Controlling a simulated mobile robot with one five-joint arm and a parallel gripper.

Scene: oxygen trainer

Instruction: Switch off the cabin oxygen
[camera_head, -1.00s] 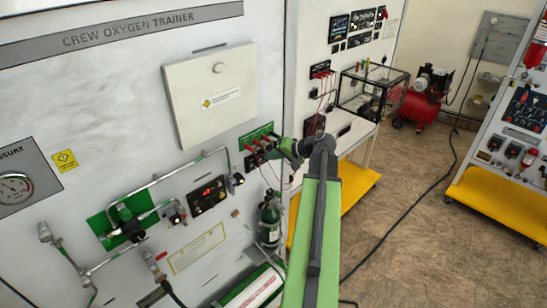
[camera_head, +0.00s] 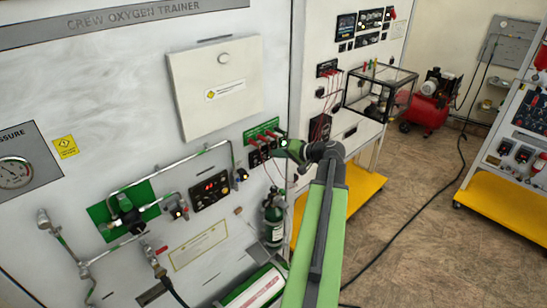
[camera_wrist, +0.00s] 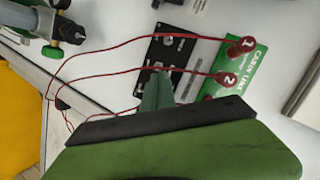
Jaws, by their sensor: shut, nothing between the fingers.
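In the head view a green plate (camera_head: 259,132) with several red pieces sits on the white trainer wall, with small black units below it. The wrist view shows the green plate (camera_wrist: 240,66), lettered "CABIN LINE" as far as I can read, bearing red round caps marked 1 (camera_wrist: 248,43) and 2 (camera_wrist: 228,79) with red cords. A black plate (camera_wrist: 161,52) with small fittings lies beside it. My gripper (camera_wrist: 157,88) is shut and empty, its green fingers over the lower end of the black plate. In the head view my gripper (camera_head: 283,145) is just right of the green plate; contact cannot be told.
Green-backed piping (camera_head: 130,210), a red-digit display panel (camera_head: 210,190) and a white cover (camera_head: 215,85) are on the wall. Red cords cross left of my gripper.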

